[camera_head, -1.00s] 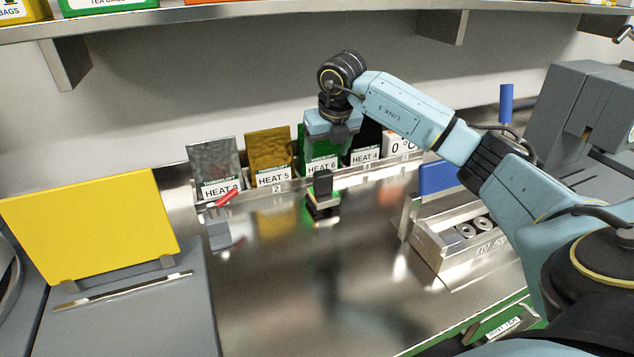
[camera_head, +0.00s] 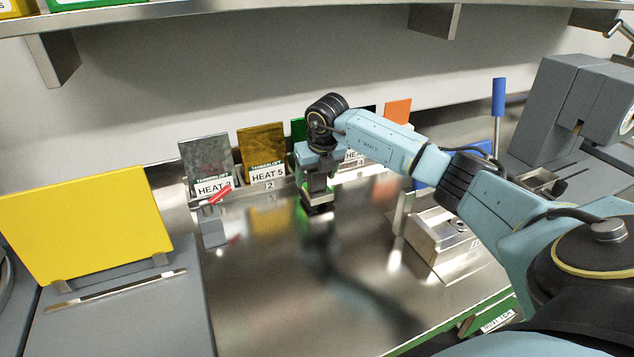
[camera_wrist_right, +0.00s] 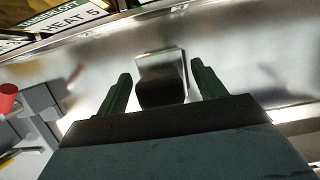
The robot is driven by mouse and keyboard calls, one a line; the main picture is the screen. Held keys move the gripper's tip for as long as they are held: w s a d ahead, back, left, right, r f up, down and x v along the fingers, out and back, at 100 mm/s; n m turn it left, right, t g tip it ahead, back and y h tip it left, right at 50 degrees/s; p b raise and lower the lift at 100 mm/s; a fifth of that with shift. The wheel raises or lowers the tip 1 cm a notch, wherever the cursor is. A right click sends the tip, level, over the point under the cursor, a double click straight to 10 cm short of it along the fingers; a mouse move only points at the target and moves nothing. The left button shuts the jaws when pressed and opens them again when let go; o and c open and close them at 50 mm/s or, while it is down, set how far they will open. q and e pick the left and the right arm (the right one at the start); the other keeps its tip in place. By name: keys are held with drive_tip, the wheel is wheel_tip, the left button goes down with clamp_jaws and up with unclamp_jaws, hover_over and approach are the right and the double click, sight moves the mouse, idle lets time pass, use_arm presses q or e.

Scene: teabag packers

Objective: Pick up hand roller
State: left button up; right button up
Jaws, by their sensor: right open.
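A small upright tool with a black handle and a dark base (camera_head: 317,208) stands on the steel table; it may be the hand roller, but I see no roller on it. My right gripper (camera_head: 318,178) is open and points down over it. In the right wrist view the black handle (camera_wrist_right: 160,93) lies between the two green fingers of the right gripper (camera_wrist_right: 160,82), with a gap on each side. The gripper hides the handle's top in the head view. My left gripper is out of view.
Foil pouches in a labelled rack (camera_head: 268,184) stand close behind the tool. A red-handled item (camera_head: 220,195) rests on a grey block (camera_head: 214,233) to the left. A yellow panel (camera_head: 85,225) stands at far left, a metal box (camera_head: 440,240) at right. The table front is clear.

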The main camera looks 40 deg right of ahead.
drive_tip(key=c, duration=1.3)
drive_tip(key=shift+r, duration=0.2)
